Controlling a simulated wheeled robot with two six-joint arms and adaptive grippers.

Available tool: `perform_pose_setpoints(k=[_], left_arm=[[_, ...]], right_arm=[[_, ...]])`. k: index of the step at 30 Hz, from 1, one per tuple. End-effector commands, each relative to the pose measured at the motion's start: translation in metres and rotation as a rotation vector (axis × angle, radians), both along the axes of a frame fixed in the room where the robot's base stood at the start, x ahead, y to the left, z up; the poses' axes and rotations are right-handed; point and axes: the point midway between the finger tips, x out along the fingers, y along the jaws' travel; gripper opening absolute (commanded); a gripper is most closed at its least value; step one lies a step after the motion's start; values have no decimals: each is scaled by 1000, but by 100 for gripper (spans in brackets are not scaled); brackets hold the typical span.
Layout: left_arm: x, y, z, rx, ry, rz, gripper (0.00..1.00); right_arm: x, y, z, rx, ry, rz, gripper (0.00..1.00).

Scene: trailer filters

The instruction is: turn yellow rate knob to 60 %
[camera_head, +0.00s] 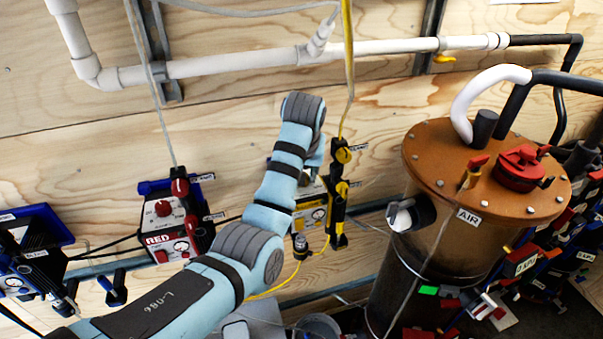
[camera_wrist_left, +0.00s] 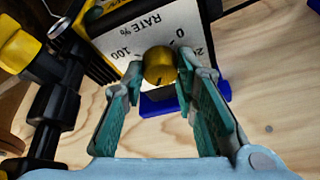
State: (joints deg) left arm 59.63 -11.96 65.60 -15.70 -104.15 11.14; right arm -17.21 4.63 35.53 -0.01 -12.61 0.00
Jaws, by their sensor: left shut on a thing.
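The yellow rate knob (camera_wrist_left: 160,61) sits on a white panel (camera_wrist_left: 126,42) marked "RATE %", with 0, 20 and 100 visible. My left gripper (camera_wrist_left: 161,75) is shut on this knob, one teal finger on each side. The fingers hide part of the scale, and I cannot read the knob's setting. In the head view the yellow pump box (camera_head: 313,217) is on the plywood wall, partly hidden by my left arm. That arm also hides the knob there. My right gripper is not in view.
A red pump box (camera_head: 165,222) hangs left of my arm. A black and yellow valve assembly (camera_head: 340,190) stands close right of the yellow box, with a yellow hose (camera_head: 348,80) above. A large copper-topped tank (camera_head: 450,190) is on the right.

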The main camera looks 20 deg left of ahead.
Motion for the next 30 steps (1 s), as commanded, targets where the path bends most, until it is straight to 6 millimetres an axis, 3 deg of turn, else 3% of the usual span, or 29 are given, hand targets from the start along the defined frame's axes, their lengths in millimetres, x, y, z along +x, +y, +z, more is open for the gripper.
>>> perform_pose_setpoints(k=[10,26,27,30], left_arm=[[0,-1,0,0,0,162,0],[1,-1,0,0,0,193,0],[1,-1,0,0,0,193,28],[1,-1,0,0,0,193,44]], right_arm=[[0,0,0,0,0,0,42],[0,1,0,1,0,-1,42],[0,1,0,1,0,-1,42],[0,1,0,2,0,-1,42]])
